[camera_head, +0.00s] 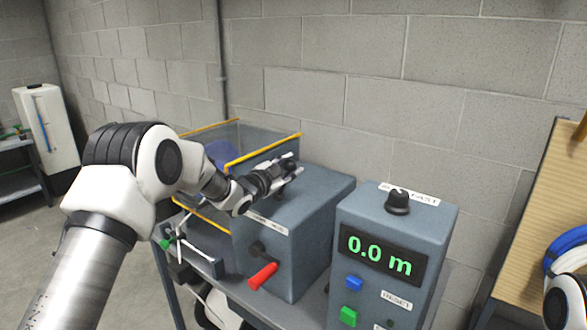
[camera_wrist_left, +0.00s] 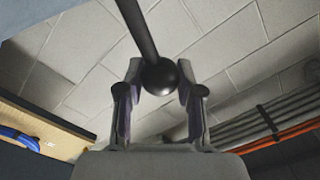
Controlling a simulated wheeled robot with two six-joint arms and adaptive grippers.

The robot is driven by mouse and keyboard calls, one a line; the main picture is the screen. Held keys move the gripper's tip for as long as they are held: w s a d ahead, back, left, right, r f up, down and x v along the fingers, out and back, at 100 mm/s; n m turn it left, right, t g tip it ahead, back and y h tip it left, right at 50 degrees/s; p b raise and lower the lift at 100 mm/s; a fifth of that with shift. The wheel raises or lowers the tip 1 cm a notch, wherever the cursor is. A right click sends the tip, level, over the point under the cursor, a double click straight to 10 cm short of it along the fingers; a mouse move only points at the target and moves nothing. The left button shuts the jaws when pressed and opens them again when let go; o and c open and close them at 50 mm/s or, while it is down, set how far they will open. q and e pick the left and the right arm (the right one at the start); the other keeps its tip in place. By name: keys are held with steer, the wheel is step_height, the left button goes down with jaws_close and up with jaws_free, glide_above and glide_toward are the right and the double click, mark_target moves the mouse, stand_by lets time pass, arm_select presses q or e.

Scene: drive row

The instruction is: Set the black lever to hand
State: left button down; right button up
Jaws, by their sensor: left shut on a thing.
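The black lever shows in the left wrist view as a dark rod ending in a round ball knob (camera_wrist_left: 160,78). My left gripper (camera_wrist_left: 158,92) has its two fingers on either side of the knob and is shut on it. In the head view my left gripper (camera_head: 290,167) is over the top of the blue-grey box (camera_head: 325,188) and hides most of the lever. A white label on the box is too small to read, so I cannot tell which setting the lever is at. My right gripper is not in view.
A red-handled crank (camera_head: 263,275) sticks out of the box front. To its right stands a control box with a 0.0 m display (camera_head: 380,255), a black dial (camera_head: 398,202), a blue button (camera_head: 354,283) and a green button (camera_head: 348,316). A clear yellow-edged guard (camera_head: 262,150) stands behind left.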

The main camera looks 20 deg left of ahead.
arm_select(q)
steer(key=shift+w+a+r+n+p, duration=0.2)
steer(key=shift+a+r+n+p, duration=0.1)
steer(key=shift+a+n, duration=0.25)
steer(key=shift+w+a+r+n+p, duration=0.2)
steer(key=shift+a+n+p, duration=0.05)
steer(key=shift+a+n, duration=0.3)
steer(key=shift+w+a+n+p, duration=0.2)
steer(key=shift+a+n+p, duration=0.05)
steer(key=shift+a+n, duration=0.25)
steer(key=shift+w+a+n+p, duration=0.2)
steer(key=shift+a+n+p, duration=0.05)
steer(key=shift+a+n, duration=0.25)
steer(key=c, duration=0.8)
jaws_free()
steer(key=shift+o, duration=0.4)
steer(key=shift+w+d+f, duration=0.2)
steer(key=shift+w, duration=0.1)
steer(key=v, duration=1.2)
